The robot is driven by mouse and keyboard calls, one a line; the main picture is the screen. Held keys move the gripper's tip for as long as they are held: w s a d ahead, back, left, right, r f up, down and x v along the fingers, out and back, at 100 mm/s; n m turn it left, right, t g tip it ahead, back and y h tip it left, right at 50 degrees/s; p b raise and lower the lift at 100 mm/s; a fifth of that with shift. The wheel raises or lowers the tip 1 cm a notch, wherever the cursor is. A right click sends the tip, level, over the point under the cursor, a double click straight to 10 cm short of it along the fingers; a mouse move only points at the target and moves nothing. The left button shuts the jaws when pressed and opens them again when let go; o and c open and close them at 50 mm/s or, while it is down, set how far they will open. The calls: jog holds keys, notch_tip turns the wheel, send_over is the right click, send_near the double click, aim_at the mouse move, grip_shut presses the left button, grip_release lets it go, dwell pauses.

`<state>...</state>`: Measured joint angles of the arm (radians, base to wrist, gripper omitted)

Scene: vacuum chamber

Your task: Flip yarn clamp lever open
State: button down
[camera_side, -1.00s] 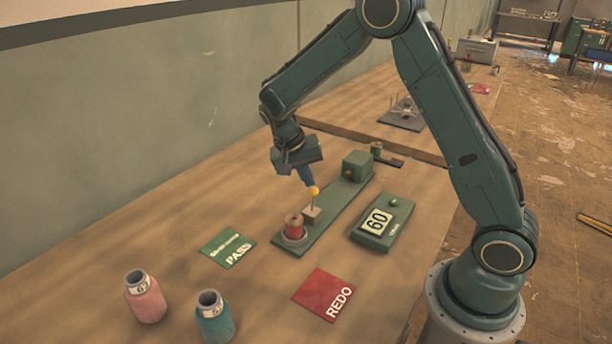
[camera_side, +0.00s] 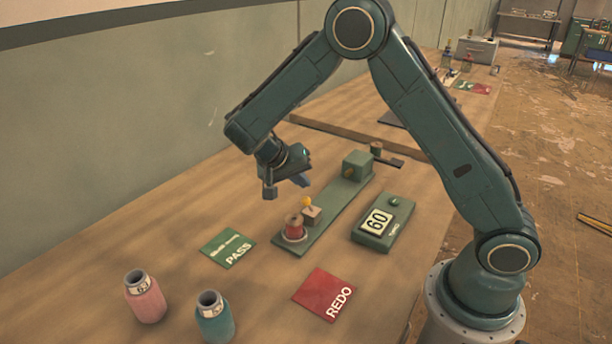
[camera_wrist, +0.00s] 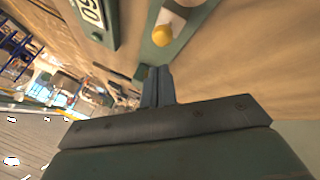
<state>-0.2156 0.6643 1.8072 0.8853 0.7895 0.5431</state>
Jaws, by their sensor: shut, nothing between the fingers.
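The yarn clamp is a small tan block (camera_side: 313,216) on a long green base plate (camera_side: 335,210). Its lever carries a yellow knob (camera_side: 307,202), which sits low and close above the block, leaning to the spool side. The knob also shows in the wrist view (camera_wrist: 162,36), beyond my fingertips. A red spool (camera_side: 294,228) stands at the plate's near end. My gripper (camera_side: 303,183) is shut and empty, above the plate and apart from the lever. In the wrist view its fingers (camera_wrist: 158,72) lie together.
A green box (camera_side: 357,164) sits at the plate's far end. A green unit reading 60 (camera_side: 378,221) lies to the right.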

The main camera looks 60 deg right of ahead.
jog(key=shift+r, duration=0.35)
jog(key=shift+w+r, duration=0.1)
dwell(0.3)
jog(key=w+v, duration=0.2)
jog(key=v, duration=0.9)
jog(key=shift+d, duration=0.25)
jog(key=shift+r, duration=0.15)
dwell(0.3)
